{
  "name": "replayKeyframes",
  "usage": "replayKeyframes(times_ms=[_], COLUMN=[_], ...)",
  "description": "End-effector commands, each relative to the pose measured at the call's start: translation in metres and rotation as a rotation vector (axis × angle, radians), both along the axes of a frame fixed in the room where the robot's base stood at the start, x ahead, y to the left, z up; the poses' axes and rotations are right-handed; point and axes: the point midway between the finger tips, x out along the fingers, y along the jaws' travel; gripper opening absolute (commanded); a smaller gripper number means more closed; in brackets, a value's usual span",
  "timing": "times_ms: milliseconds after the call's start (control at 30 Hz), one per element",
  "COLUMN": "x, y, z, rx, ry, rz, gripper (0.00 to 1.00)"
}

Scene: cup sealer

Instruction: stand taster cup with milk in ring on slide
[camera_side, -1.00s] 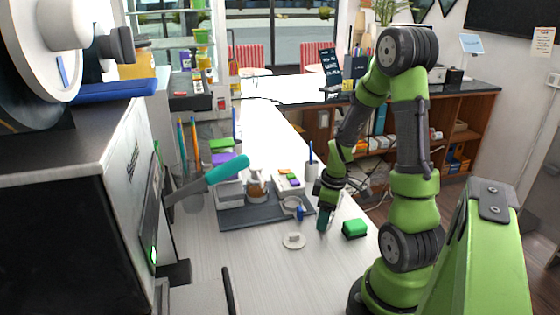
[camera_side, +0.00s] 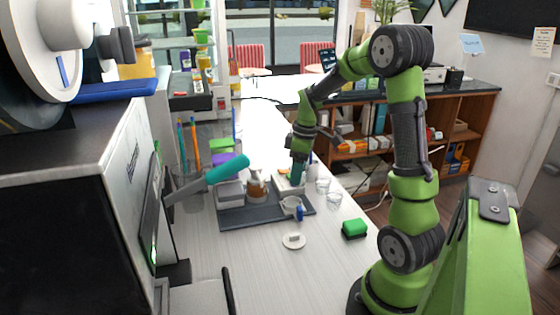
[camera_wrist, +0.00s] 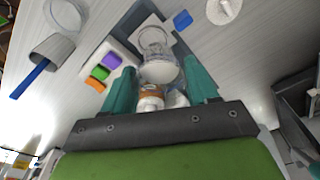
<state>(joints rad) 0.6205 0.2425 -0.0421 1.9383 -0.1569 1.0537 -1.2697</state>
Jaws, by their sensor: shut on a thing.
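My gripper (camera_side: 297,178) is over the back right of the dark base plate (camera_side: 240,222). In the wrist view its two teal fingers (camera_wrist: 160,68) are shut on the taster cup with milk (camera_wrist: 159,72), a clear cup with white in it. The fingers hide the cup in the side view. The pale ring (camera_side: 291,203) on the slide, with a blue tab (camera_side: 300,213), sits on the plate's right part, below and in front of my gripper. The blue tab also shows in the wrist view (camera_wrist: 182,20).
Two clear glasses (camera_side: 334,200) stand right of the plate. A white lid (camera_side: 293,240) and a green block (camera_side: 354,228) lie in front. A brown jar (camera_side: 256,188) and the teal-handled lever (camera_side: 227,169) are left. A block with coloured pads (camera_wrist: 104,72) lies close by.

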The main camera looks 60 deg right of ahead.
Motion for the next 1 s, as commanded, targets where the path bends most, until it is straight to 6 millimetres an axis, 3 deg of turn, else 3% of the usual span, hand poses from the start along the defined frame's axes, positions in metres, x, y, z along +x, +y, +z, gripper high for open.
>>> replayKeyframes(times_ms=[33,167,400,800,1000], x=[0.010,0.021,0.021,0.021,0.021], y=[-0.003,-0.009,-0.008,-0.009,-0.009], z=[0.003,0.006,-0.036,-0.083,-0.088], rx=[-0.003,-0.005,0.002,0.000,-0.002], ry=[-0.004,-0.012,-0.009,-0.011,-0.013], rz=[-0.003,-0.030,-0.046,-0.046,-0.046], gripper=[0.29,0.29,0.29,0.29,0.29])
